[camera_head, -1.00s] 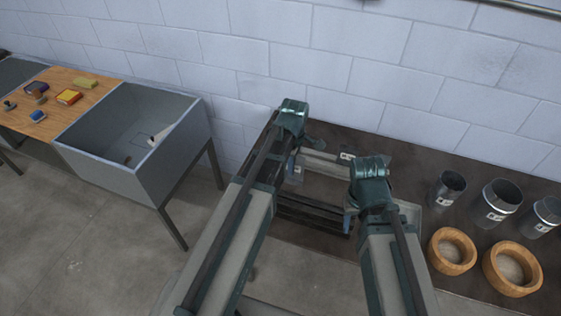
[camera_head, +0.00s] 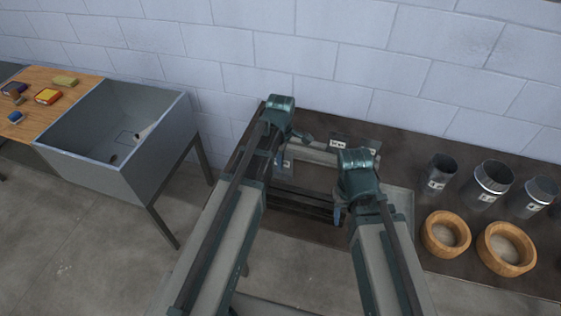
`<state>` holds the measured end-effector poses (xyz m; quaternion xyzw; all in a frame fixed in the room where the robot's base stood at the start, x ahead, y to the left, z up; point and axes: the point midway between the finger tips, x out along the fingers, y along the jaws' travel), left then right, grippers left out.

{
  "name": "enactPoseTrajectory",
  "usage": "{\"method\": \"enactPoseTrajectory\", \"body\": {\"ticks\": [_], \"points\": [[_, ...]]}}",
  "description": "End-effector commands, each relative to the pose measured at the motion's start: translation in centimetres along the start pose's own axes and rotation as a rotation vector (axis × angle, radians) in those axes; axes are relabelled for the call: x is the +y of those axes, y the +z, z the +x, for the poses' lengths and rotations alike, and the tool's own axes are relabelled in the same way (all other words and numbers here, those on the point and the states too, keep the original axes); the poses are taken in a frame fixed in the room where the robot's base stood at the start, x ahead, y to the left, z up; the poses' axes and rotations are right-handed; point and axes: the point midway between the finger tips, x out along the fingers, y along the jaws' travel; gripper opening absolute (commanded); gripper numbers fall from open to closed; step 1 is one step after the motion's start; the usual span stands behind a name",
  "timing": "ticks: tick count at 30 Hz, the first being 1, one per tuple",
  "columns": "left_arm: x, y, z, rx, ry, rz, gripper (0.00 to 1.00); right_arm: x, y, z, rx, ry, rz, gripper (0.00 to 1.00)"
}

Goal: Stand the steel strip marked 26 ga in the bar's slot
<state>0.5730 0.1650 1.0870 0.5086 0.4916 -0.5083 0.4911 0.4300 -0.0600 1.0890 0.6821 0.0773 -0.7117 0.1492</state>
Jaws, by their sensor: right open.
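Dark parallel bars (camera_head: 300,203) lie between my two arms on the brown bench; I cannot make out the slot. A pale strip-like piece (camera_head: 318,154) lies behind them, with a small white label (camera_head: 338,144) near it. The label is too small to read, so I cannot tell which strip is marked 26 ga. My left gripper (camera_head: 284,164) points down at the left end of the bars, mostly hidden by its own arm. My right gripper (camera_head: 338,215) is open near the right end of the bars, partly hidden by its wrist.
Several labelled metal cylinders (camera_head: 489,184) and two wooden rings (camera_head: 445,234) stand on the bench (camera_head: 405,155) at right. A grey bin (camera_head: 75,165) on legs and a wooden table (camera_head: 50,115) with small items stand at left. A block wall closes the back.

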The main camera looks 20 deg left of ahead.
Motion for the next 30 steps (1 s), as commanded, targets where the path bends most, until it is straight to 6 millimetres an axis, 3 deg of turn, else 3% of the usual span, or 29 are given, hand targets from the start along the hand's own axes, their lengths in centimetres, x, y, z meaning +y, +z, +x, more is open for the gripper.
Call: {"method": "enactPoseTrajectory", "body": {"ticks": [30], "points": [[0.0,0.0,6.1,0.000,0.000,0.000,0.00,-0.6,-0.3,6.1,0.000,0.002,-0.011,0.50]]}}
